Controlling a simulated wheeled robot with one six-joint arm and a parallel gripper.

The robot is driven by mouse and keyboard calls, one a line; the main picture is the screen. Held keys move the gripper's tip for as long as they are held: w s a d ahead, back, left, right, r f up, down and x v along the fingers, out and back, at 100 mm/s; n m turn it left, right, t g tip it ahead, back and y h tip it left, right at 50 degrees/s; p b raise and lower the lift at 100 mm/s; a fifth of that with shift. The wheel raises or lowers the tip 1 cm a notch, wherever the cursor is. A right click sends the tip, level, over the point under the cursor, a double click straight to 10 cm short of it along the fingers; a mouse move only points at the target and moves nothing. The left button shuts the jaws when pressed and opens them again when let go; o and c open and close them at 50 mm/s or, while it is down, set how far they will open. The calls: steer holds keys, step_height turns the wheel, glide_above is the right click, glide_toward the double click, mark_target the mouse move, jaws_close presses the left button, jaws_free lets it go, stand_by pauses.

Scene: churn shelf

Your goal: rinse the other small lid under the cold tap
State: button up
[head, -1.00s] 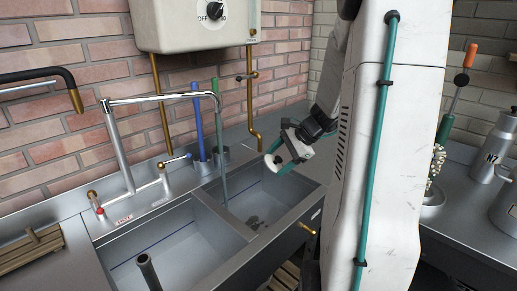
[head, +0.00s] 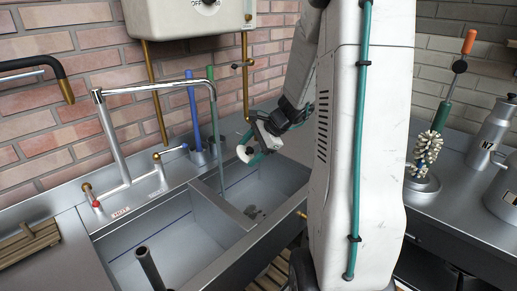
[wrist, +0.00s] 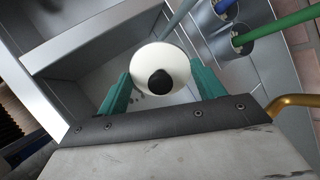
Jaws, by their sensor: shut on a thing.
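My gripper (wrist: 160,85) is shut on a small white round lid (wrist: 148,62) with a black knob. Its teal fingers grip the lid at either side. In the head view the lid (head: 244,153) is at the rear of the right-hand basin (head: 262,187), to the right of the chrome tap (head: 150,88). A thin grey-green vertical line (head: 219,150) runs from the spout end down into that basin; I cannot tell whether it is water or pipe. The lid looks apart from it. The tap has a blue-tipped lever (head: 184,147) and a red knob (head: 96,203).
Blue (head: 193,118) and green (head: 209,118) handles stand in metal holders behind the basins; they also show in the wrist view. A brass pipe (head: 246,85) runs down the wall near my gripper. An upright pipe (head: 148,266) stands in the left basin. A brush and metal cans stand far right.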

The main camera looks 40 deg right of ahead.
mark_target(251, 152)
steer(key=w+a+f, duration=0.2)
steer(key=w+a, duration=0.2)
steer(key=w, duration=0.1)
steer(key=shift+w, duration=0.2)
stand_by(0.3)
steer(key=shift+s, duration=0.1)
stand_by(4.4)
steer(key=shift+s+d+r, duration=0.1)
steer(key=shift+s+r, duration=0.75)
steer(key=shift+s, duration=0.8)
steer(key=shift+s+d+r, duration=0.1)
steer(key=shift+s+r, duration=0.7)
steer(key=shift+s, duration=0.85)
steer(key=shift+s+r, duration=0.85)
steer(key=shift+s, duration=0.8)
steer(key=shift+w, duration=0.1)
